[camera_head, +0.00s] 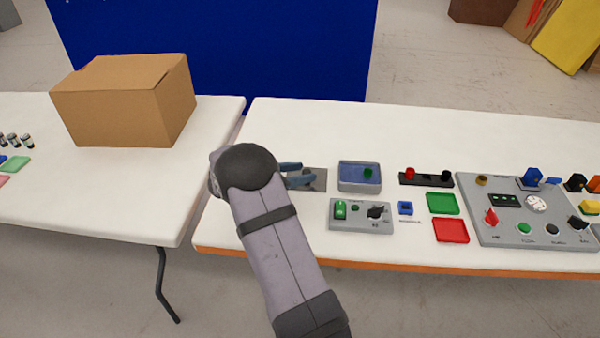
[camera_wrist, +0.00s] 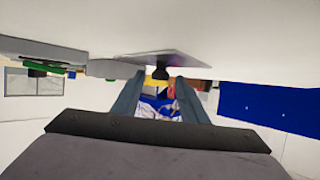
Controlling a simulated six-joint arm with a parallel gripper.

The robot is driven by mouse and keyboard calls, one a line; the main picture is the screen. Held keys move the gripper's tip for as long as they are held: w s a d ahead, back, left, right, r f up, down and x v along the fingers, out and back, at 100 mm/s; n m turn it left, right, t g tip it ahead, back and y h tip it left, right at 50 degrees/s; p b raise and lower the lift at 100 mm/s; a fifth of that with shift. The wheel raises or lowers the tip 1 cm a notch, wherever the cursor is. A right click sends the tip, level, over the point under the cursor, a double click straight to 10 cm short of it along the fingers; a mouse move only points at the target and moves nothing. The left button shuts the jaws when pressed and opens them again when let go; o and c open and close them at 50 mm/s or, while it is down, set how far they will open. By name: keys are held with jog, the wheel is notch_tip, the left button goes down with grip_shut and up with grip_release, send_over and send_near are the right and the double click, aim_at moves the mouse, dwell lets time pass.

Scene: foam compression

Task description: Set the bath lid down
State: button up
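The bath (camera_head: 345,188) is a small grey box with a blue inside, on the right-hand table. A small green thing shows inside it. The bath lid (camera_head: 319,184) is a flat grey plate on the white table just left of the bath, apart from it. In the wrist view the lid (camera_wrist: 178,55) appears upside down, with a dark knob (camera_wrist: 160,73). My gripper (camera_head: 300,174) is at the lid from the left. Its two blue-grey fingers (camera_wrist: 160,79) are apart, with the knob between their tips and gaps showing on both sides. My arm hides part of the lid's left side.
A grey switch box (camera_head: 361,215) stands in front of the bath. A dark rack (camera_head: 427,180), a green tray (camera_head: 442,203), a red tray (camera_head: 451,230) and a large control panel (camera_head: 520,205) lie to the right. A cardboard box (camera_head: 125,105) stands on the left table.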

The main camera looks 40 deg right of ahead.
jog(key=shift+r, duration=0.1)
jog(key=v, duration=1.2)
